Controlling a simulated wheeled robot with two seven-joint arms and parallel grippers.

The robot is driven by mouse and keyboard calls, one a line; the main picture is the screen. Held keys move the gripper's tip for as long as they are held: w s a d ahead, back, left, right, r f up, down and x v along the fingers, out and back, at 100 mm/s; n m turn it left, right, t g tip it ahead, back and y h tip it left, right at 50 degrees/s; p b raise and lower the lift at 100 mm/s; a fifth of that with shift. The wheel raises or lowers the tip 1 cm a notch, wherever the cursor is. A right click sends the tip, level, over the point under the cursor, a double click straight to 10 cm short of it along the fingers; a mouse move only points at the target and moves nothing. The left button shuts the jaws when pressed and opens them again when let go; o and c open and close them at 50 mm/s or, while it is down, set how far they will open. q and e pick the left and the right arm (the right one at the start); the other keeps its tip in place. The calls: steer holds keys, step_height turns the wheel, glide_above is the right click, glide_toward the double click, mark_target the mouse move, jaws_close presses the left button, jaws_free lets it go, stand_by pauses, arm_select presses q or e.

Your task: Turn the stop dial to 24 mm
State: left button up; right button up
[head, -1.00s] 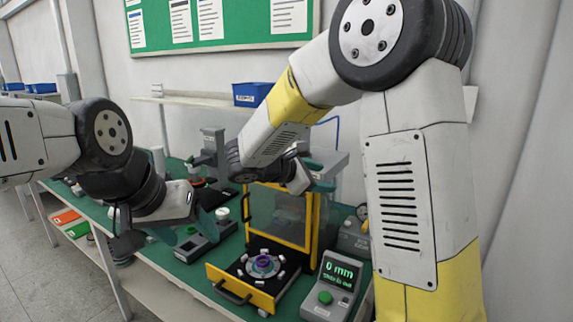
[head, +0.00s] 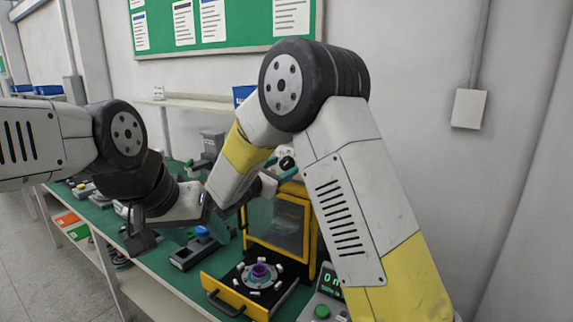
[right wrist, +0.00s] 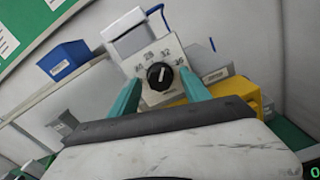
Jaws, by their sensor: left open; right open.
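The stop dial is a black round knob (right wrist: 159,76) with a white mark, on a pale panel (right wrist: 178,53) with printed numbers around it, in the right wrist view. The mark points roughly up; I cannot read its exact value. The knob also shows small in the head view (head: 287,163). My right gripper (right wrist: 160,84) is open, its teal fingers on either side of the knob; I cannot tell whether they touch it. My left gripper (head: 190,233) is over the bench at left, its fingers partly hidden.
A yellow-framed machine (head: 308,225) stands below the dial, with its drawer (head: 234,301) pulled out holding a purple-centred round part (head: 259,271). A blue bin (right wrist: 64,60) sits on the wall shelf. A green button (head: 322,311) is beside the display.

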steer(key=shift+w+d, duration=0.15)
steer(key=shift+w, duration=0.1)
jaws_close()
steer(key=n, duration=0.3)
steer(key=shift+n, duration=0.4)
steer(key=n, duration=0.4)
steer(key=shift+n, duration=0.3)
steer(key=n, duration=0.3)
steer(key=shift+r+n, duration=0.1)
steer(key=shift+n, duration=2.1)
